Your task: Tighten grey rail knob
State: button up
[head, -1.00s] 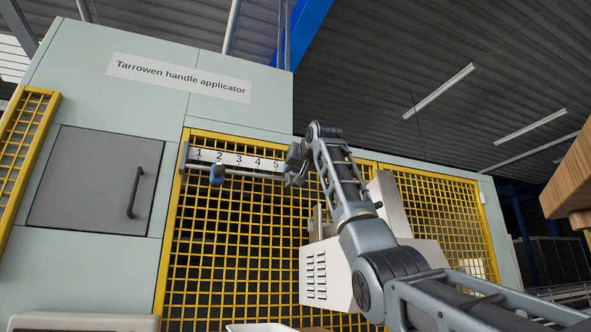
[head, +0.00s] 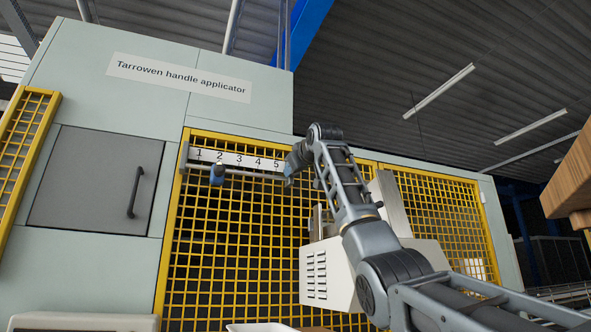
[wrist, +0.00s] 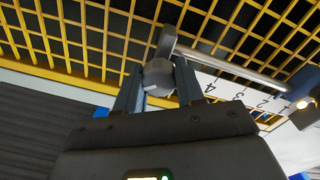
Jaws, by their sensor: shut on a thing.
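The grey knob (wrist: 158,76) is round and sits near one end of the grey rail in the wrist view. My gripper (wrist: 156,88) has a finger on each side of it and is shut on it. In the head view my gripper (head: 291,168) is at the rail's right end, close to the number 5, and hides the knob there. The rail (head: 250,174) runs under a white scale strip (head: 238,159) numbered from 1 upward. The strip also shows in the wrist view (wrist: 225,91).
A dark-blue knob piece (head: 217,175) hangs on the rail below number 2. Yellow mesh guarding (head: 235,250) lies behind the rail. A white vented box (head: 322,275) stands below my arm. A grey door with a handle (head: 95,180) is at left.

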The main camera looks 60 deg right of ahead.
jog(key=n, duration=0.5)
jog(key=shift+n, duration=0.4)
jog(key=n, duration=0.5)
dwell(0.4)
jog(key=o, duration=1)
jog(key=shift+o, duration=0.2)
jog(key=b+v, duration=0.3)
jog(key=v, duration=0.4)
jog(key=shift+s+a+f, duration=0.2)
jog(key=shift+s, duration=0.15)
